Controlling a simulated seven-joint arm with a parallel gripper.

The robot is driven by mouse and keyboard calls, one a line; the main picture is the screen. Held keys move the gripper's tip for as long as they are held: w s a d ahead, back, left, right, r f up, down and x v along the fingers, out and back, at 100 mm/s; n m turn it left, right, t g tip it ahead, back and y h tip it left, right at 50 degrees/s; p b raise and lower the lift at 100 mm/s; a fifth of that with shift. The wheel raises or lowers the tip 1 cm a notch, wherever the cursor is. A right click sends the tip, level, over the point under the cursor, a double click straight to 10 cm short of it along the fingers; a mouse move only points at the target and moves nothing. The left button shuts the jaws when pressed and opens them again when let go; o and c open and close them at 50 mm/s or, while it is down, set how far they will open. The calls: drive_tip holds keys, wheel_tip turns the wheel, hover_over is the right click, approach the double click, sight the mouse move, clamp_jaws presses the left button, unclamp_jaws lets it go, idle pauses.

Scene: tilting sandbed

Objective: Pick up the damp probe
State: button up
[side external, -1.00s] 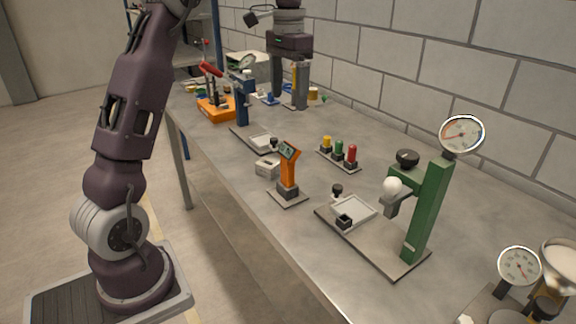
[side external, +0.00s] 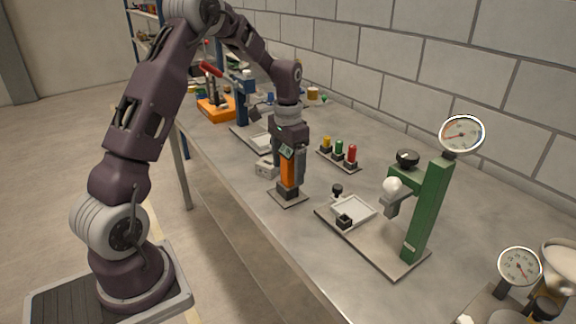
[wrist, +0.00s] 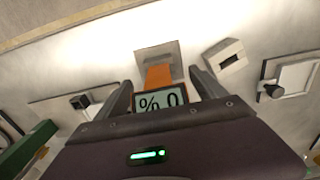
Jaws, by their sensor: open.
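The damp probe (side external: 288,173) is an orange upright handle with a small tilted display, standing on a flat square base plate (side external: 276,195). My gripper (side external: 289,170) points down over the probe, with a finger at either side of its upper part. In the wrist view the orange probe (wrist: 158,75) and its display, reading "% 0", show between the two dark fingers of my gripper (wrist: 163,85). The fingers are open, with a gap visible beside the probe; my gripper's body hides the display's lower edge.
A small pale block (side external: 265,170) sits close behind the probe. A green stand with a dial (side external: 428,210) and a tray (side external: 352,210) are to the right. Yellow, green and red pegs (side external: 339,152) stand behind. The bench front is clear.

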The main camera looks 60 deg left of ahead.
drive_tip(key=c, duration=1.3)
wheel_tip(320, 180, up, 9)
drive_tip(key=shift+w+a+r, duration=0.1)
drive_tip(key=shift+c, duration=0.2)
drive_tip(key=a+f+n, duration=0.1)
drive_tip(key=a+n, duration=0.3)
drive_tip(key=a, duration=0.8)
drive_tip(key=shift+w+n, duration=0.3)
drive_tip(key=shift+w, duration=0.1)
